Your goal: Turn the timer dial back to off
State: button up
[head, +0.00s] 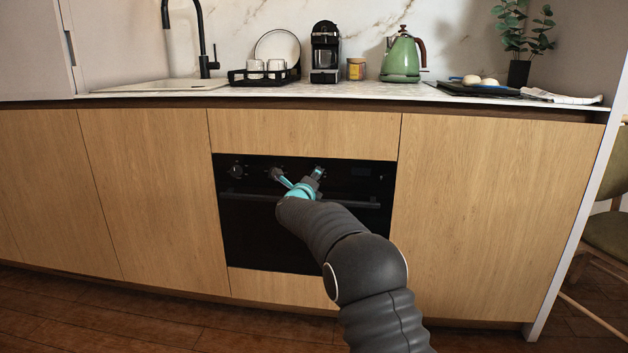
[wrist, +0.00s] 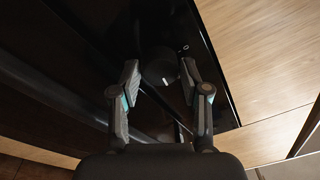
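A round dark dial (wrist: 158,64) sits on the black oven's control panel in the wrist view. A short white line shows on its face, on the side toward my gripper. A small white mark is printed on the panel just beyond the dial, up and to the right. My gripper (head: 297,174) is open in front of the oven panel in the head view. In the wrist view its two fingers stand on either side of the dial, with dark gaps showing; contact is not clear. In the head view the dial between the fingers is too dark to make out.
The black oven (head: 240,225) is set among wooden cabinets, with a long handle bar (head: 345,203) below the panel. Another knob (head: 237,170) is at the panel's left. The countertop above holds a dish rack (head: 262,77), coffee machine (head: 325,52) and green kettle (head: 401,60).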

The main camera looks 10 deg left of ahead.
jog(key=c, duration=0.6)
jog(key=shift+n, duration=0.3)
jog(key=n+y+p, duration=0.1)
jog(key=n, duration=0.6)
jog(key=n+p, duration=0.2)
jog(key=n, duration=0.5)
jog(key=n+t+y+p, duration=0.1)
jog(key=n+p, duration=0.1)
jog(key=n, duration=0.6)
jog(key=shift+d+r+y, duration=0.1)
jog(key=shift+r+y, duration=0.05)
jog(key=shift+y, duration=0.15)
jog(key=shift+n, duration=0.3)
